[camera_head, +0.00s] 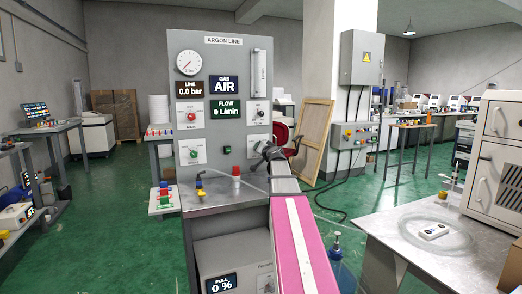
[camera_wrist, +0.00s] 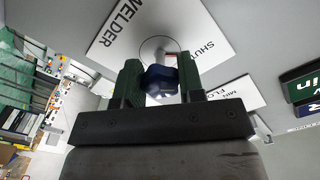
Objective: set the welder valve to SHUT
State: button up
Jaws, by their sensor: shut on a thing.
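The welder valve is a dark blue knob (camera_wrist: 162,80) on a white plate (camera_wrist: 118,40) marked WELDER and SHUT in the wrist view. The SHUT lettering lies right of the knob in that view. My gripper (camera_wrist: 160,76) is shut on the knob, one dark green finger on each side. The knob's pointer direction cannot be told. In the camera_head view my gripper (camera_head: 267,151) is at the lower right of the grey ARGON LINE panel (camera_head: 222,150) and hides the knob.
The panel carries a round gauge (camera_head: 188,63), a LINE display (camera_head: 191,88) reading 0.0 bar, a gas display (camera_head: 223,85) reading AIR and a FLOW display (camera_head: 225,109) reading 0 L/min. A metal shelf (camera_head: 225,201) juts out below. A table (camera_head: 400,215) stands at right.

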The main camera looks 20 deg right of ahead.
jog(key=shift+f, duration=0.1)
jog(key=o, duration=0.9)
jog(key=s, duration=1.1)
jog(key=shift+d, duration=0.2)
